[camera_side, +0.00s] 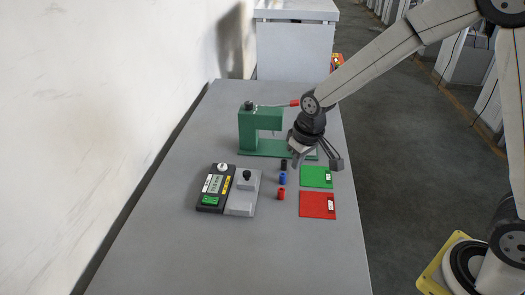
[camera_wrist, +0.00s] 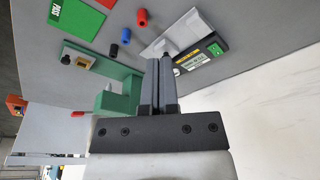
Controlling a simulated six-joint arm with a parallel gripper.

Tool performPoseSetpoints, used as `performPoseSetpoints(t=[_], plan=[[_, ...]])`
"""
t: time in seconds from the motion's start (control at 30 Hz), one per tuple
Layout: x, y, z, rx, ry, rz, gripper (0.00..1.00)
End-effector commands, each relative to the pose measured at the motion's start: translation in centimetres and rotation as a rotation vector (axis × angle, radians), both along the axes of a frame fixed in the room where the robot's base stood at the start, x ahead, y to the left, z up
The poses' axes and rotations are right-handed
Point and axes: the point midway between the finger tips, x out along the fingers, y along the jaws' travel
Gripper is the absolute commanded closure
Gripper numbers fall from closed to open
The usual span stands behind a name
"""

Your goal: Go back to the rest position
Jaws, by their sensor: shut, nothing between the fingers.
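My gripper (camera_side: 295,160) is shut and empty, above the table in front of the green press. In the wrist view its two fingers (camera_wrist: 159,82) lie together, with the press behind them. The green press (camera_side: 262,125) stands upright at the back of the table, its lever with a red knob reaching right toward my wrist. The press also shows in the wrist view (camera_wrist: 112,98). My arm hides part of its base.
A black (camera_side: 284,164), a blue (camera_side: 282,178) and a red cylinder (camera_side: 281,194) stand in a row beside a green pad (camera_side: 316,177) and a red pad (camera_side: 317,205). A grey device (camera_side: 228,190) sits left. The table front (camera_side: 230,260) is clear; a wall borders the left.

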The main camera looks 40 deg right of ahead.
Motion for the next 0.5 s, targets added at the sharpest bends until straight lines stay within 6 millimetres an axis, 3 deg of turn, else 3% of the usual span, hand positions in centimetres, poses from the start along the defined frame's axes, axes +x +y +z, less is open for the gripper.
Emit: performPoseSetpoints(t=[0.3, 0.5], plan=[[-8.7, -2.9, 0.6, 0.0, -0.016, -0.053, 1.0], [-12.7, -3.8, 0.3, 0.001, -0.024, -0.076, 1.0]])
